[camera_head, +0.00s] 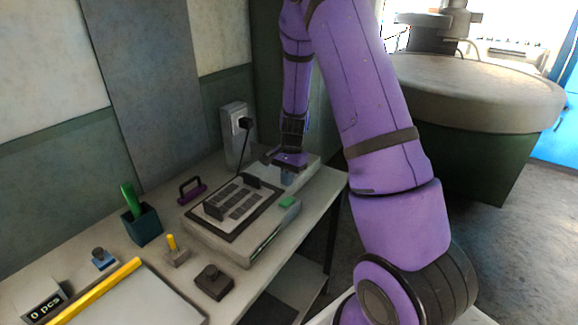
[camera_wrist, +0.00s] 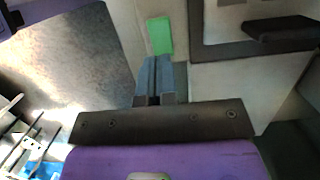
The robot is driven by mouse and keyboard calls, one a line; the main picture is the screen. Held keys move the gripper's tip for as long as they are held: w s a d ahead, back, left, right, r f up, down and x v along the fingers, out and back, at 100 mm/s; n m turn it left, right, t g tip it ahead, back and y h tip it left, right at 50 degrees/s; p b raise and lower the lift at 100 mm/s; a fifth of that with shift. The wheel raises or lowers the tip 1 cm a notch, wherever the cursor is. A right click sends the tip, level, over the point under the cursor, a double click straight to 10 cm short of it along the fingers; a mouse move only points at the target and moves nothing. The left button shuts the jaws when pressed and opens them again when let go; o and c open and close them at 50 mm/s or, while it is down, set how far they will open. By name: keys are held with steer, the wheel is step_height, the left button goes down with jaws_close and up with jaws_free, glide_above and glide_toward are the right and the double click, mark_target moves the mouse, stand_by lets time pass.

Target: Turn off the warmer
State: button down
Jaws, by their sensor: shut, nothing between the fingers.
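The warmer (camera_head: 215,240) is a pale box on the bench with a dark-framed top plate and dark blocks on it. A green switch-like patch (camera_head: 289,202) sits at its right edge; it also shows in the wrist view (camera_wrist: 159,36). My gripper (camera_head: 287,179) is over the warmer's far right end, behind the green patch. In the wrist view, its blue fingers (camera_wrist: 154,60) are together and empty, with their tips close to the green patch. I cannot tell whether they touch it.
A black cord runs to a wall socket box (camera_head: 237,135) behind the warmer. A purple-handled tool (camera_head: 191,189), a dark cup (camera_head: 142,226) with a green item, a yellow lever (camera_head: 172,243) and a dark knob block (camera_head: 214,281) stand nearby. A round table (camera_head: 470,90) is at right.

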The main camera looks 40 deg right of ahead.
mark_target(284, 203)
steer(key=x, duration=0.6)
stand_by(0.3)
